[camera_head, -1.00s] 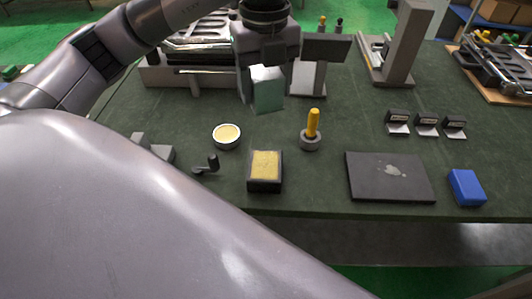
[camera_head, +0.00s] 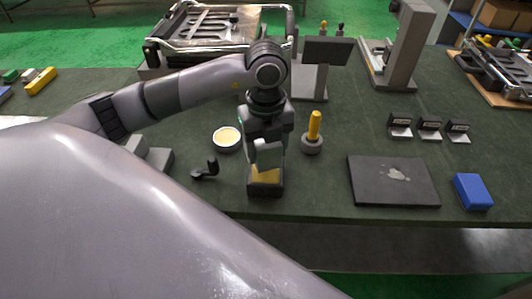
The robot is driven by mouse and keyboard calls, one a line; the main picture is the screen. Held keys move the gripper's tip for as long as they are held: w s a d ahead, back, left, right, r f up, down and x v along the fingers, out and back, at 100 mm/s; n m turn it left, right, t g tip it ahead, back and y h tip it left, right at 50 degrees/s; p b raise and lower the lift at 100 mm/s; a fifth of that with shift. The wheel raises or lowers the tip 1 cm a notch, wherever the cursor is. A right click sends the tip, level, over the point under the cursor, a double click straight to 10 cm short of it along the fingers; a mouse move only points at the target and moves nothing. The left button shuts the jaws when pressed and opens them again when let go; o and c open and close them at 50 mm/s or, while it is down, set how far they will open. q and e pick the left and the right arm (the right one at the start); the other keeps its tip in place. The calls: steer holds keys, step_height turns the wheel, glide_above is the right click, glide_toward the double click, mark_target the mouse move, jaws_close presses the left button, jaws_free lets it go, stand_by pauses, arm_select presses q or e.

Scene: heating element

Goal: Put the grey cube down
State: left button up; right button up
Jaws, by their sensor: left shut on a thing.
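My left gripper (camera_head: 267,143) points down over the dark box with the yellow top (camera_head: 265,178) near the table's front edge. It is shut on the pale grey cube (camera_head: 269,157), which is partly hidden by the gripper. The cube's lower end is over or against the yellow surface; I cannot tell whether it touches. My right gripper is not in view.
A round dish (camera_head: 227,138) and a small black crank-like part (camera_head: 206,170) are left of the box. A yellow-handled tool (camera_head: 313,132) stands to its right. A dark flat plate (camera_head: 393,181) and a blue block (camera_head: 473,191) lie further right on the green table (camera_head: 350,120).

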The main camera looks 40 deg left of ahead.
arm_select(q)
steer(key=shift+f, duration=1)
steer(key=shift+f, duration=0.2)
steer(key=o, duration=1.4)
steer(key=shift+r, duration=0.1)
step_height(320, 180, up, 12)
steer(key=shift+r, duration=0.1)
